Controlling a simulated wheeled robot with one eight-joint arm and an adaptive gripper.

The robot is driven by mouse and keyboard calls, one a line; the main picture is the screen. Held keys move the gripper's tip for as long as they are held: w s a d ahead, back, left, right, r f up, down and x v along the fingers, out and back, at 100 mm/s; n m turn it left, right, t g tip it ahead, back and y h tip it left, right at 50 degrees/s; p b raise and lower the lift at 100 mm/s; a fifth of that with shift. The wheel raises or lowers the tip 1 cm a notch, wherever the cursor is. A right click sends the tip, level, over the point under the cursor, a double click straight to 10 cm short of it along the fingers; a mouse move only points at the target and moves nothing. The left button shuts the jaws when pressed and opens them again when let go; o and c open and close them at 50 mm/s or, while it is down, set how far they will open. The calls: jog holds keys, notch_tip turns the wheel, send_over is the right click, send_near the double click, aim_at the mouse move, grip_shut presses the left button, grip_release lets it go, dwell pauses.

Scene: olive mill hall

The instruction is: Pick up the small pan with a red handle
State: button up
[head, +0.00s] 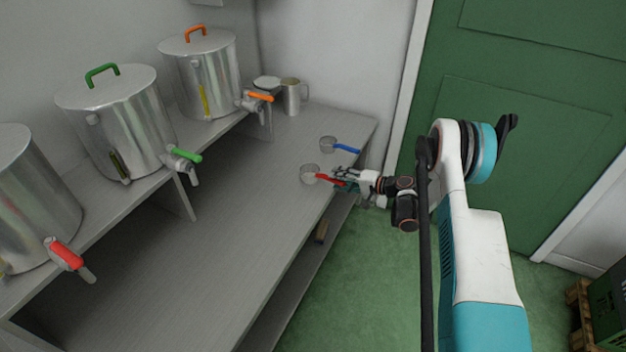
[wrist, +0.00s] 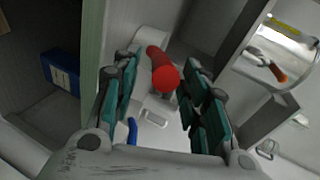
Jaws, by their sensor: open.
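The small pan with a red handle (head: 310,173) stands on the grey bench near its right edge, its handle pointing right toward my gripper (head: 343,180). In the wrist view the red handle (wrist: 162,70) lies between the two teal fingers of my gripper (wrist: 160,95), with a gap on both sides. The gripper is open. The pan's bowl is mostly hidden behind the handle in the wrist view.
A similar pan with a blue handle (head: 345,148) stands just behind. A metal jug (head: 292,96) is farther back. Steel tanks with coloured taps, such as the green-handled one (head: 117,125), line the raised shelf at left. The middle of the bench (head: 220,220) is clear.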

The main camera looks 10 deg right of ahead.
aim_at(324, 177)
jog(key=b+x, duration=0.2)
jog(key=x, duration=0.2)
jog(key=shift+a+f, duration=0.2)
jog(key=shift+a, duration=0.05)
jog(key=shift+r, duration=0.1)
grip_shut()
jog(key=shift+r, duration=0.15)
